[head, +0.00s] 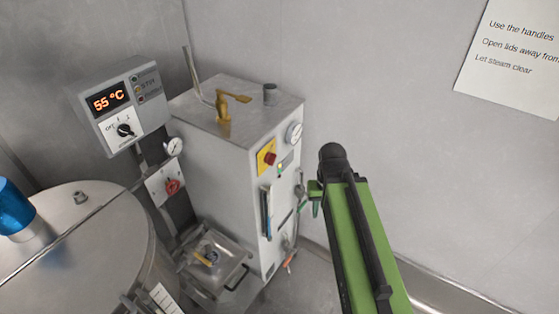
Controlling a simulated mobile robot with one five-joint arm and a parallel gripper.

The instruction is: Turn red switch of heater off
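A grey box-shaped cabinet (215,150), apparently the heater, stands in the middle of the head view. A red rotary switch (270,158) sits on a yellow plate (262,164) high on its right-hand face. The switch's exact setting is too small to read. My green arm rises from the lower right to a black joint, to the right of the cabinet. My gripper (315,196) shows only as a small green part beside that joint. It appears apart from the switch, lower and to its right. Its fingers are too small and partly hidden to show their opening.
A control box (123,105) reading 55 °C has a black knob. A steel vessel (95,235) fills the lower left.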

